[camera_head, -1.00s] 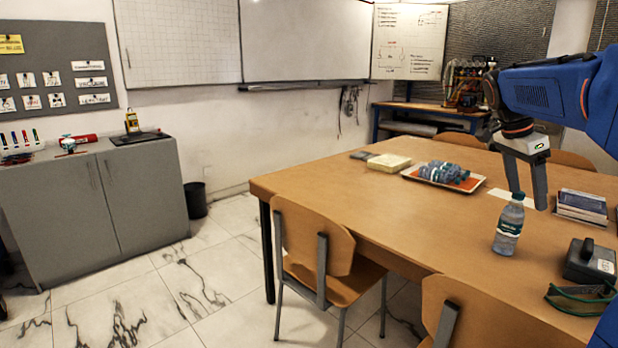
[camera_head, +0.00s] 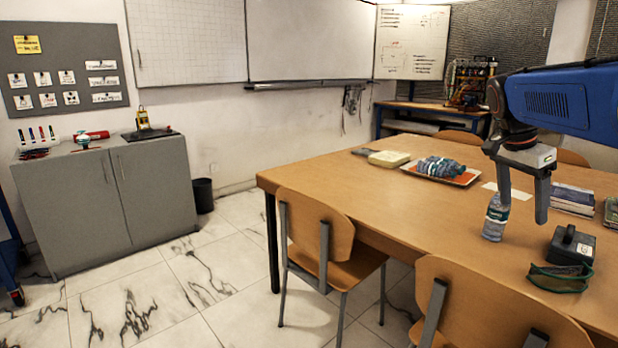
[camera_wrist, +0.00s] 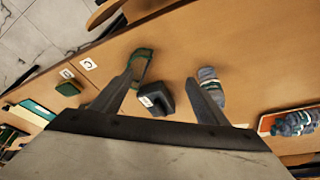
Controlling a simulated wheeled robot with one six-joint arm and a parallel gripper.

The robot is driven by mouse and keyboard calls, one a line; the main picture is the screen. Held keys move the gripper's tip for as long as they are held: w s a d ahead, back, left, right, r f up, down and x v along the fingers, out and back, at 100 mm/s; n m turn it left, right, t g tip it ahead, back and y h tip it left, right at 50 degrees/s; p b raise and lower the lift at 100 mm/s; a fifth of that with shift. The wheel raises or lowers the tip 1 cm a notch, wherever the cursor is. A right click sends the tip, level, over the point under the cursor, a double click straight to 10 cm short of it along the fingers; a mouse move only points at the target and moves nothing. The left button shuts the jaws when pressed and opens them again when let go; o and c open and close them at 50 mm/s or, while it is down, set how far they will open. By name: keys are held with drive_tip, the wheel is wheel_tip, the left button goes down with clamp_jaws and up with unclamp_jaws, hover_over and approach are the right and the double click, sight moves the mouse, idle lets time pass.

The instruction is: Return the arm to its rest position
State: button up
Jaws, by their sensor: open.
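My gripper (camera_head: 522,205) is open and empty, at the end of my blue arm, over the right part of the wooden table (camera_head: 340,185). In the head view its fingers point down, and one finger partly overlaps a clear water bottle (camera_head: 493,222) standing upright on the table. In the wrist view (camera_wrist: 165,92) the fingers spread apart, with a black box (camera_wrist: 153,98) showing between them. The bottle (camera_wrist: 211,88) shows just right of the right finger there. I cannot tell whether a finger touches it.
Near the gripper are the black box (camera_head: 570,246), green goggles (camera_head: 560,278) and books (camera_head: 573,200). Chairs (camera_head: 322,240) line the near side. Open floor lies left, before a grey cabinet (camera_head: 110,200).

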drive_tip(key=s+a+f+n+t+y, duration=0.4)
drive_tip(key=s+a+f+n, duration=1.2)
drive_tip(key=s+a+f, duration=0.3)
drive_tip(key=s+a, duration=0.1)
drive_tip(key=s, duration=0.2)
drive_tip(key=shift+f, duration=0.3)
drive_tip(key=shift+s, duration=0.1)
